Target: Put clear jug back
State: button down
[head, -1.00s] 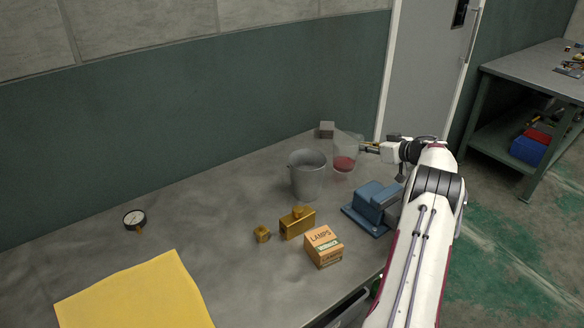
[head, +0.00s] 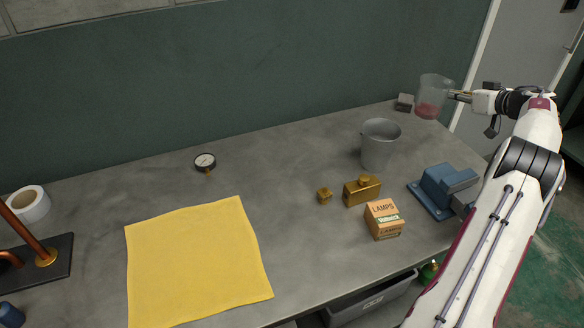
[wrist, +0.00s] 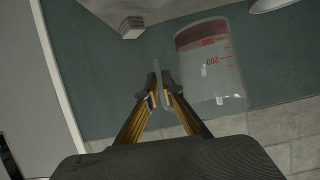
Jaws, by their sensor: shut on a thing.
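The clear jug (head: 433,92) has red liquid in its bottom and is held in the air above the far right end of the bench. It looks roughly upright in the head view. My gripper (head: 456,96) is at the jug's right side, shut on what appears to be its handle. In the wrist view, which is upside down, the fingertips (wrist: 157,92) are close together beside the jug (wrist: 210,75). Red graduation marks show on the jug's wall. The exact contact on the handle is hard to make out.
A grey pail (head: 380,145) stands left of the jug, and a small grey block (head: 404,102) is near the wall. A blue vise-like block (head: 442,190), lamps box (head: 383,219) and brass pieces (head: 362,190) lie nearer. A yellow cloth (head: 195,262) and gauge (head: 205,162) are left.

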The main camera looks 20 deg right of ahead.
jog(key=w+a+r, duration=0.2)
jog(key=w+a, duration=0.4)
jog(key=a, duration=0.4)
jog(key=w+a+r, duration=0.2)
jog(key=w+a, duration=0.4)
jog(key=a, duration=0.4)
jog(key=s+a+f, duration=0.2)
jog(key=a, duration=0.8)
jog(key=s+a+f, duration=0.1)
jog(key=a+f, duration=0.1)
jog(key=a, duration=0.8)
jog(key=shift+a+f, duration=0.1)
jog(key=shift+f, duration=2.55)
notch_tip(320, 180, down, 6)
jog(key=shift+f, duration=0.15)
jog(key=shift+f, duration=1.8)
